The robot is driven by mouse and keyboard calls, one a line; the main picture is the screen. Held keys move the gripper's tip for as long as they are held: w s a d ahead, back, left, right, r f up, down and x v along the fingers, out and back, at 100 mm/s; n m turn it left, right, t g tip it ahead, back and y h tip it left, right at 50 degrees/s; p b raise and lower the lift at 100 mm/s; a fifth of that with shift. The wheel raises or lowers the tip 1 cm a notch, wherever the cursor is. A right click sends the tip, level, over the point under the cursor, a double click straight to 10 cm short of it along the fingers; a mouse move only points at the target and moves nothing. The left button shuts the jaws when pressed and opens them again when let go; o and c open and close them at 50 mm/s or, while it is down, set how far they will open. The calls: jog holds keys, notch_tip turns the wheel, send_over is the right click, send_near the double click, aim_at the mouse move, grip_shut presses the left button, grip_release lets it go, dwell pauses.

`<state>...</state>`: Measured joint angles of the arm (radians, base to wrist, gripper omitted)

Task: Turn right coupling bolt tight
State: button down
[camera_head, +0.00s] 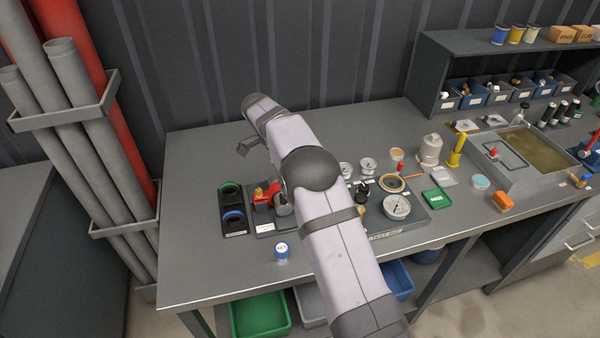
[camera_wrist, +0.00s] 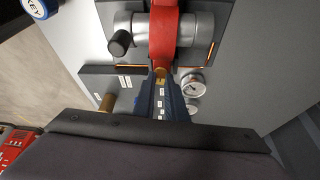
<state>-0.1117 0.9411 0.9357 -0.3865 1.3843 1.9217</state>
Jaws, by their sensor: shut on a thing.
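A second brass piece (camera_wrist: 106,102) shows apart from the fingers to the left. In the head view, the red pump (camera_head: 271,192) is partly behind my arm, and my fingertips are hidden.
Gauges (camera_head: 397,207) stand on the board right of my arm. A KEY-labelled blue-and-white jar (camera_head: 281,251) stands at the front. The bench's front left (camera_head: 205,270) is clear.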

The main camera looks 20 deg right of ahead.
jog(key=shift+w+r+m+g+y+p, duration=0.15)
jog(key=shift+m+g+p, duration=0.25)
jog(key=shift+m+p, duration=0.9)
jog(key=shift+w+r+m+g+y+p, duration=0.15)
jog(key=shift+m+g+p, duration=0.25)
jog(key=shift+m+p, duration=0.9)
jog(key=shift+s+f+p, duration=0.15)
jog(key=shift+f+p, duration=0.15)
jog(key=shift+p, duration=1)
jog(key=shift+g, duration=0.3)
jog(key=c, duration=2)
grip_release()
jog(key=shift+c, duration=0.2)
jog(key=shift+r, duration=0.5)
notch_tip(320, 180, up, 9)
jog(key=p, duration=0.7)
jog(key=shift+p, duration=0.35)
